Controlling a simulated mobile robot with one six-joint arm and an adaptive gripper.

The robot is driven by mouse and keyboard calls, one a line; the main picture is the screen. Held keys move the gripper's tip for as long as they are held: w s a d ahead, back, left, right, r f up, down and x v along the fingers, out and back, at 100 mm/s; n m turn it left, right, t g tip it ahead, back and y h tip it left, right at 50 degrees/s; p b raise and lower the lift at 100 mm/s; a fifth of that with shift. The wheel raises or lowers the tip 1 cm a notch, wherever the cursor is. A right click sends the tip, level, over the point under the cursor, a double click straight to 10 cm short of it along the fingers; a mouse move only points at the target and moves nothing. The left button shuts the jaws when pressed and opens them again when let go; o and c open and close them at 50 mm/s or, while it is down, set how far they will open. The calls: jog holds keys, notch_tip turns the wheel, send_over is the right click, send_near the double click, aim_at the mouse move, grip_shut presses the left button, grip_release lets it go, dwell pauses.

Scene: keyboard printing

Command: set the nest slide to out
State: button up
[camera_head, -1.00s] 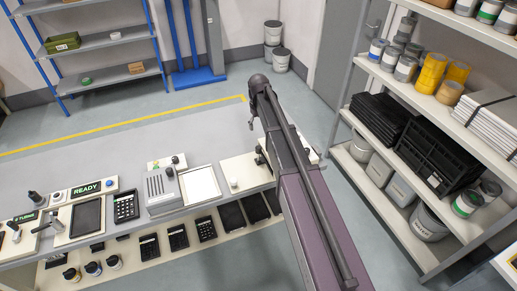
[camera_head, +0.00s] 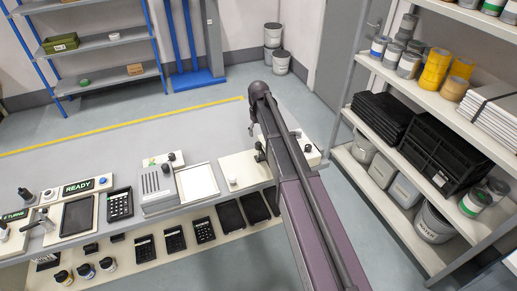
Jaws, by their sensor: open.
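My arm reaches up the middle of the head view. My gripper (camera_head: 252,129) shows only as a small dark piece below the arm's far end, over the bench; its jaws are open and I see nothing in them. A pale plate (camera_head: 238,165) lies on the bench just left of my arm, with a white knob (camera_head: 232,181) at its front and a small dark fitting (camera_head: 260,148) near its right side. My arm hides part of this plate. I cannot tell which part is the nest slide, or its setting. The gripper appears apart from the plate.
Left of the plate are a white-framed panel (camera_head: 198,183), a grey box (camera_head: 157,188), a keypad (camera_head: 119,204) and a READY sign (camera_head: 78,187). A lower shelf (camera_head: 225,247) holds dark pads and bottles. A loaded rack (camera_head: 392,205) stands right. The bench's rear surface is clear.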

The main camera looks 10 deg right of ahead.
aim_at(259, 143)
jog(key=shift+f+b, duration=3.5)
jog(key=shift+f, duration=0.35)
jog(key=shift+s+r, duration=0.1)
grip_shut()
